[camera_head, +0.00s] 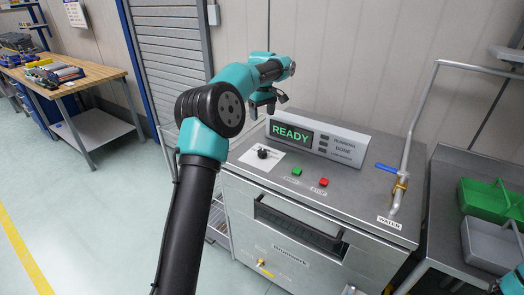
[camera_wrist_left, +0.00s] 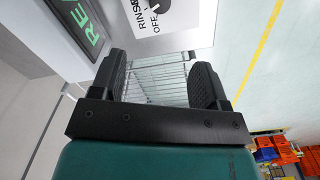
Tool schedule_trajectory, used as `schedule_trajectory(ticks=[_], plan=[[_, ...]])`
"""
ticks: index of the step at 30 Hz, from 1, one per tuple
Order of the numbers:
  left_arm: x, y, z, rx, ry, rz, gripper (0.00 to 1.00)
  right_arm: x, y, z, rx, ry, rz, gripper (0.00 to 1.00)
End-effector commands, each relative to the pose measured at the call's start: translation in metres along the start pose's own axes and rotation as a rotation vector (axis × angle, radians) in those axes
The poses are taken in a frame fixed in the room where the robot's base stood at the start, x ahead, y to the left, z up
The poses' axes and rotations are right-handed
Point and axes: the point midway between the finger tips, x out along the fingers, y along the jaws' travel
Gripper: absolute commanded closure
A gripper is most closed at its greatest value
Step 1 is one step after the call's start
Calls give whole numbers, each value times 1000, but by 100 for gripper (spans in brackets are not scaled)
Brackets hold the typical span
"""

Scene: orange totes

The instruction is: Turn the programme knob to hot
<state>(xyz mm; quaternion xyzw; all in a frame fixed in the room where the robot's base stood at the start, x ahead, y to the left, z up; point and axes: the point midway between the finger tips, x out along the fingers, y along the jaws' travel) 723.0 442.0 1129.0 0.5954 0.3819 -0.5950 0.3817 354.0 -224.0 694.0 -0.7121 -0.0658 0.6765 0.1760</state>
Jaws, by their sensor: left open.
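The programme knob (camera_head: 263,153) is a small black knob on a white label plate on top of the steel machine (camera_head: 340,190). In the left wrist view, the label plate (camera_wrist_left: 178,14) shows at the top edge with parts of "RINSE" and "OFF", and the knob is mostly cut off. My left gripper (camera_head: 262,112) is above and behind the knob, apart from it. In the wrist view its two black fingers (camera_wrist_left: 160,85) are spread with nothing between them. The knob's exact pointer setting is too small to read.
The display box (camera_head: 318,142) reads "READY" in green, close to my left gripper. A green button (camera_head: 297,171) and a red button (camera_head: 323,182) lie in front of it. A water pipe with a blue-handled valve (camera_head: 386,168) rises at right. Green and grey bins (camera_head: 490,205) stand further right.

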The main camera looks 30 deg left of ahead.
Motion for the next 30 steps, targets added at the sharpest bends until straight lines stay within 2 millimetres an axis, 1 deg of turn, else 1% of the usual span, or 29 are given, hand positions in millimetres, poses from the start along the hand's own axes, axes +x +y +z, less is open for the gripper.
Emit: schedule_trajectory(ticks=[5, 8, 30], plan=[[13, 0, 0, 1, -1, -2, 31, 0, 0, 0, 0, 0, 0, 100], [26, 0, 0, 1, -2, -3, 31, 0, 0, 0, 0, 0, 0, 100], [150, 0, 1, 2, -2, -2, 31, 0, 0, 0, 0, 0, 0, 100]])
